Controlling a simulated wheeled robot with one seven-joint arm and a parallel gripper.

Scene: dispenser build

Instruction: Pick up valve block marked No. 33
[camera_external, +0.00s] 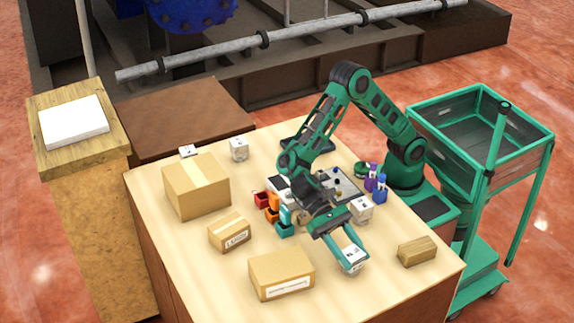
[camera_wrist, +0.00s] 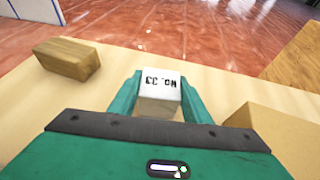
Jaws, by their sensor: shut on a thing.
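The valve block marked No. 33 (camera_wrist: 160,84) is a white block with black lettering, which reads upside down in the wrist view. My gripper (camera_wrist: 159,90) is shut on it, with a green finger on each side. In the external view, my gripper (camera_external: 350,252) holds the white block (camera_external: 354,258) over the front right part of the table. I cannot tell for sure whether the block touches the tabletop. Other white blocks stand on the table: one (camera_external: 361,208) right of my gripper's wrist, one (camera_external: 239,149) at the back, and one (camera_external: 188,151) behind the large box.
Cardboard boxes stand on the table (camera_external: 205,275): a large one (camera_external: 196,187), a small one (camera_external: 230,232), and one (camera_external: 281,273) left of my gripper. A wooden block (camera_external: 417,250) lies to the right. Coloured bins (camera_external: 273,212) and bottles (camera_external: 377,183) stand mid-table. A green cart (camera_external: 480,125) stands beyond.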

